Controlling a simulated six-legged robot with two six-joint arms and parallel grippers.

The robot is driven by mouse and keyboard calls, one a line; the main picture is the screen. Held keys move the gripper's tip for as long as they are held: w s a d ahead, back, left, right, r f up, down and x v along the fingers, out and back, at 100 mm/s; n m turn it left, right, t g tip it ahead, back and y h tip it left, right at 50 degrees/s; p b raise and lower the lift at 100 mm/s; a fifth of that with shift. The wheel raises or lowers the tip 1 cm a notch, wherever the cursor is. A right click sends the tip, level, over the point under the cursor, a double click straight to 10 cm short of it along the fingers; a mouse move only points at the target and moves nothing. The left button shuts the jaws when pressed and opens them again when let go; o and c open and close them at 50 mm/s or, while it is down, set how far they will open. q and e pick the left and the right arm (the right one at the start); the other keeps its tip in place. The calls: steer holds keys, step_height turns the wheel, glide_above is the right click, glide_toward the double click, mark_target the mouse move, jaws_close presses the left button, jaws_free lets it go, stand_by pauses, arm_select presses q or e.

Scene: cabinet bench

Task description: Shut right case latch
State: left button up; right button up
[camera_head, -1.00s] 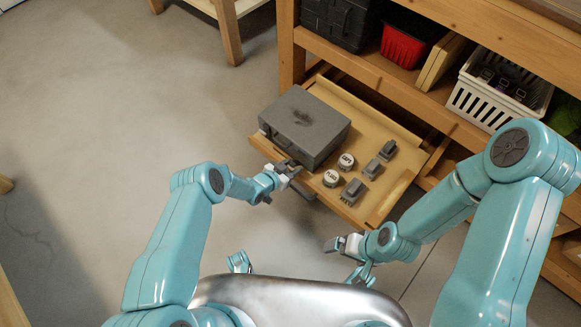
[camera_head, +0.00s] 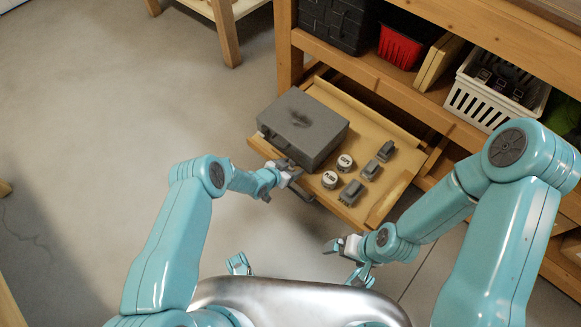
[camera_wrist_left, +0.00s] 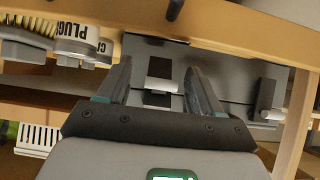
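The grey case (camera_head: 303,127) lies closed in the pulled-out wooden drawer in the head view. Its front face shows in the left wrist view, with the right latch (camera_wrist_left: 160,73), a silver and dark piece, between my left fingers. The other latch (camera_wrist_left: 265,98) is further right in that view. My left gripper (camera_wrist_left: 157,78) is open, one finger on either side of the right latch; I cannot tell whether they touch it. In the head view my left gripper (camera_head: 292,175) is at the case's front. My right gripper (camera_head: 332,246) is away from the drawer, its finger gap unclear.
Above are a red bin (camera_head: 399,47) and a white basket (camera_head: 484,102) on the shelf.

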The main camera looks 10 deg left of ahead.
mark_target(291, 166)
arm_select(q)
steer(key=shift+s+a+r, duration=0.15)
steer(key=shift+r, duration=0.1)
steer(key=p+v, duration=0.4)
steer(key=v, duration=0.1)
steer(key=shift+a+r, duration=0.1)
steer(key=shift+r, duration=0.25)
steer(key=p+v, duration=0.3)
steer(key=v, duration=0.7)
steer(key=shift+s+f, duration=0.2)
steer(key=shift+s, duration=0.05)
